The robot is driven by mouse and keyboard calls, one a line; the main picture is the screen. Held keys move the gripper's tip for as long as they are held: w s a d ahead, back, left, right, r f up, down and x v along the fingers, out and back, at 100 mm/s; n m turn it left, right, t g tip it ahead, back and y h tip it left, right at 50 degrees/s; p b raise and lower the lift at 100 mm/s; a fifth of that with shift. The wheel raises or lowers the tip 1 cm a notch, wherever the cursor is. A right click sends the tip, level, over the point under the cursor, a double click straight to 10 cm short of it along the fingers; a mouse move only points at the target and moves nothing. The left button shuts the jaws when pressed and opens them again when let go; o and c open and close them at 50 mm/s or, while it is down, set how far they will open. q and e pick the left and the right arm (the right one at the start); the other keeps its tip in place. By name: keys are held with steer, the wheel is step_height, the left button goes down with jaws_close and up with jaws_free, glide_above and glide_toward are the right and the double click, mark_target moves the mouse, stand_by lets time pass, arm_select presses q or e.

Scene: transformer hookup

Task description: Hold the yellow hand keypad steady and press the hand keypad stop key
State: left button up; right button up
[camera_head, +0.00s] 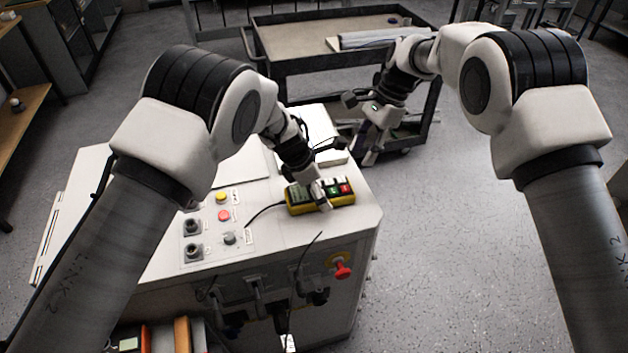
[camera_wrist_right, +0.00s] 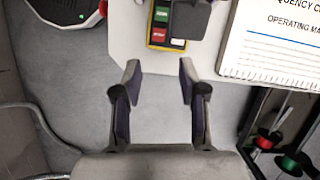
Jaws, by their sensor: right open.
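The yellow hand keypad (camera_head: 300,209) lies on the white cabinet top near its right edge, with a red key (camera_head: 345,188) and a green key (camera_head: 334,190) at its right end. In the right wrist view the keypad (camera_wrist_right: 164,47) is at the top, partly covered by a dark part. My left gripper (camera_head: 322,195) is at the middle of the keypad with a finger across its near side; its grip is not clear. My right gripper (camera_head: 365,150) is open and empty, beyond and to the right of the keypad. Its spread fingers also show in the right wrist view (camera_wrist_right: 160,70).
A panel with yellow (camera_head: 221,197) and red (camera_head: 224,215) buttons is left of the keypad. A red knob (camera_head: 342,271) projects from the cabinet front. A manual (camera_wrist_right: 280,40) lies beside the keypad. A cart (camera_head: 300,66) stands behind; open floor is to the right.

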arm_select(q)
steer(key=shift+s, duration=0.1)
arm_select(e)
steer(key=shift+s+r, duration=0.1)
arm_select(q)
steer(key=shift+c, duration=0.7)
steer(key=c, duration=1.4)
arm_select(e)
jaws_close()
arm_select(q)
steer(key=shift+s+f, duration=0.1)
steer(key=shift+f, duration=0.05)
